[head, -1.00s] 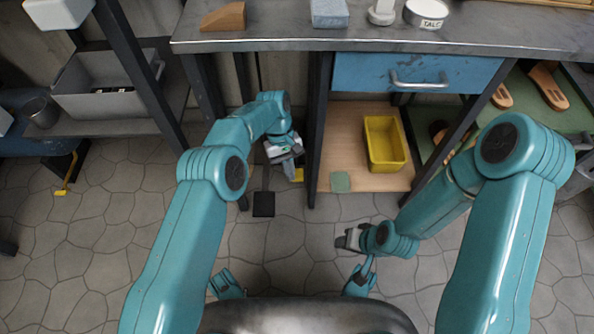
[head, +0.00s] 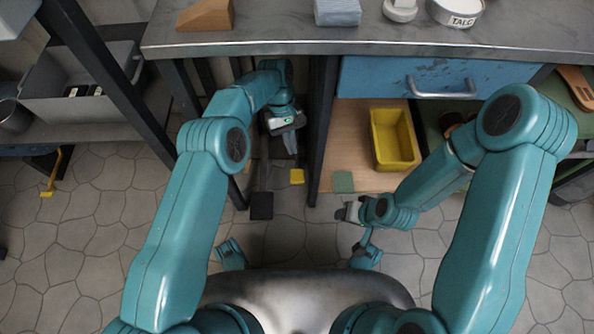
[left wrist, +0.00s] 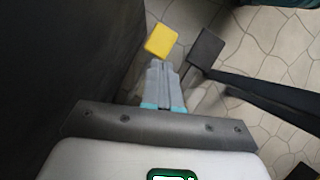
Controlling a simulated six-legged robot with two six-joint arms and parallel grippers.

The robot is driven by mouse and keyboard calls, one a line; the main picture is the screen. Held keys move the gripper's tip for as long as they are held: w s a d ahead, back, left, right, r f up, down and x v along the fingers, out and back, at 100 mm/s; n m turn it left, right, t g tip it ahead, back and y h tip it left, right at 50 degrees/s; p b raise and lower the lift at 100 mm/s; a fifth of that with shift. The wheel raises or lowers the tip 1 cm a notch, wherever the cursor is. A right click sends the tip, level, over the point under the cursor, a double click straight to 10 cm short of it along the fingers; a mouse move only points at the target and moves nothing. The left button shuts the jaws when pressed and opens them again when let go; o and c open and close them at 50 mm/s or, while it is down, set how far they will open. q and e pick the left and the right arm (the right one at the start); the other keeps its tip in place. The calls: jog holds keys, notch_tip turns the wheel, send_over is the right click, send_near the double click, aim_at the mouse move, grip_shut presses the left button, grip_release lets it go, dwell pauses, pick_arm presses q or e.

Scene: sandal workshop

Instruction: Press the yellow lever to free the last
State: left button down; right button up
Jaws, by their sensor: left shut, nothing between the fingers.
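The yellow lever's square pad (head: 297,176) is low under the bench, near the floor, just left of a dark bench leg. It also shows in the left wrist view (left wrist: 161,40), just beyond the fingertips. My left gripper (head: 291,148) is shut and empty, reaching under the bench behind the pad in the head view. In the left wrist view its fingers (left wrist: 163,70) point at the pad; I cannot tell whether they touch it. A black pedal (head: 261,206) is beside the yellow one. My right gripper (head: 346,213) hangs near the shelf's front; its jaws are unclear. No sandal last is recognisable.
A yellow bin (head: 395,140) and a green square (head: 343,182) are on the wooden lower shelf. The metal bench top (head: 290,37) overhangs my left arm. Floor in front is clear.

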pick_arm(q)
jog(key=shift+s, duration=0.15)
jog(key=shift+x, duration=3.5)
